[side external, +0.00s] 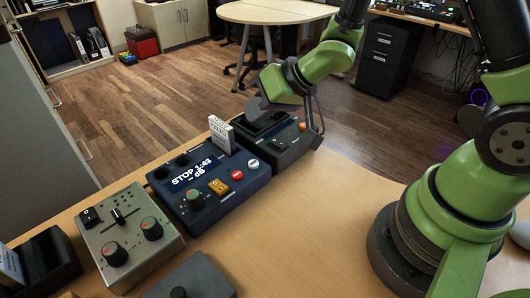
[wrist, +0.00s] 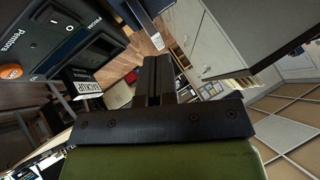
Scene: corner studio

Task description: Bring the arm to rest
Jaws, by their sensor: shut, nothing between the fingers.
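My gripper (side external: 258,108) hangs at the end of the green arm, just above or beside the back of a dark device (side external: 284,147). Whether it touches the device cannot be told. In the wrist view my gripper (wrist: 157,70) has its dark fingers together, with nothing held. The dark device also shows at the upper left of the wrist view (wrist: 58,25). A white labelled card (side external: 221,134) stands upright in the blue device (side external: 190,208); a white "BACKUP" label shows in the wrist view (wrist: 84,88).
A grey control box (side external: 130,236) stands left of the blue device, with dark items (side external: 192,278) at the front edge. The wooden tabletop (side external: 335,205) is clear between the devices and my base. A round table (side external: 280,12) and cabinets stand behind.

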